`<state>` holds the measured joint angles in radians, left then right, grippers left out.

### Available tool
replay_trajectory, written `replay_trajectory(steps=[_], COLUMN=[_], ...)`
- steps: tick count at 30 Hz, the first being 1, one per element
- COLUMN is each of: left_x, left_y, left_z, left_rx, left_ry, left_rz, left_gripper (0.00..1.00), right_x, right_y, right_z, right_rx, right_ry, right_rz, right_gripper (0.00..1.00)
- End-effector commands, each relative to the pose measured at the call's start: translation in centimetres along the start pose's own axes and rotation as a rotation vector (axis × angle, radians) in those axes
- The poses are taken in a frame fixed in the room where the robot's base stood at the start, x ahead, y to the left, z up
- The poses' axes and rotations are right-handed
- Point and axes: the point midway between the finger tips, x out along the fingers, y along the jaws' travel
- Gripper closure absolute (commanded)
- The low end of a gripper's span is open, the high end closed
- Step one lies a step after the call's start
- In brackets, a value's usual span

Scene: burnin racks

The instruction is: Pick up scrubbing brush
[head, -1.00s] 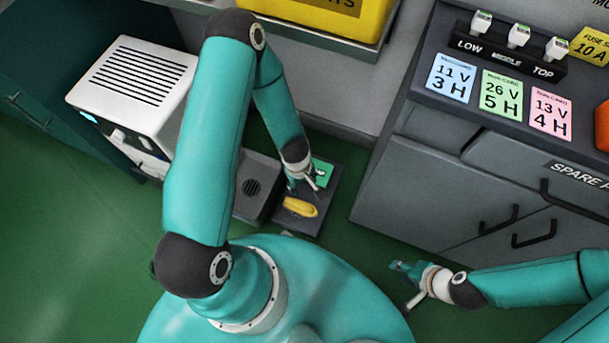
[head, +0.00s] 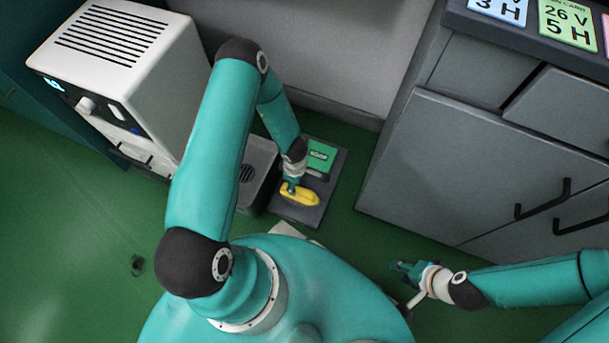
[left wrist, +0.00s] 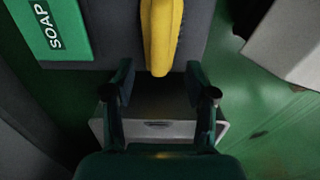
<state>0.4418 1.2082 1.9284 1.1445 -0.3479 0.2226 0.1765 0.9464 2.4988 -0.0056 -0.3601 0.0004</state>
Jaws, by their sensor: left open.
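The scrubbing brush (head: 301,195) shows as a yellow handle lying on a dark grey tray (head: 303,216) on the floor. In the left wrist view the yellow brush (left wrist: 162,35) runs down from the top edge, its near end by the gap between my fingertips. My left gripper (head: 287,187) is right over the brush's left end in the head view. In the left wrist view its two fingers (left wrist: 160,85) are apart, with nothing clasped between them. My right gripper (head: 405,268) is off to the right, low over the floor; its jaw opening is too small to make out.
A green soap pad (head: 320,157) lies on the tray behind the brush, and it shows in the left wrist view (left wrist: 62,30). A dark grey box (head: 262,160) stands left of the tray. A white cabinet unit (head: 165,65) is at left, grey drawers (head: 460,150) at right.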

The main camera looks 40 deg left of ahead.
Motion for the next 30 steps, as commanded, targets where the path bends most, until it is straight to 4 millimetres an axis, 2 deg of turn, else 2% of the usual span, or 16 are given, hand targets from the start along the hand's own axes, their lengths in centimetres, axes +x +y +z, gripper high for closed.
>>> replay_trajectory(steps=[1,3,11,19,28,30], left_x=[1.1,1.7,3.2,6.9,7.3,7.3], left_y=[0.0,0.0,0.1,0.4,0.4,0.4], left_z=[0.0,0.0,0.1,0.4,0.4,0.4], left_rx=[-0.001,0.0,0.001,0.002,0.003,0.003], left_ry=[0.0,0.0,0.0,0.0,0.0,0.0], left_rz=[0.0,0.0,0.001,0.0,0.001,0.001], left_gripper=[0.44,0.44,0.44,0.44,0.44,0.54], right_x=[0.6,0.8,1.4,3.5,3.5,3.5], right_y=[0.2,0.3,0.5,1.2,1.2,1.2], right_z=[0.0,0.0,0.0,0.0,0.0,0.0], right_rx=[0.0,0.0,0.0,0.0,0.0,0.0], right_ry=[0.0,0.0,0.0,0.0,0.0,0.0], right_rz=[0.0,0.0,0.0,0.0,0.0,0.0], right_gripper=[0.6,0.6,0.6,0.6,0.6,0.6])
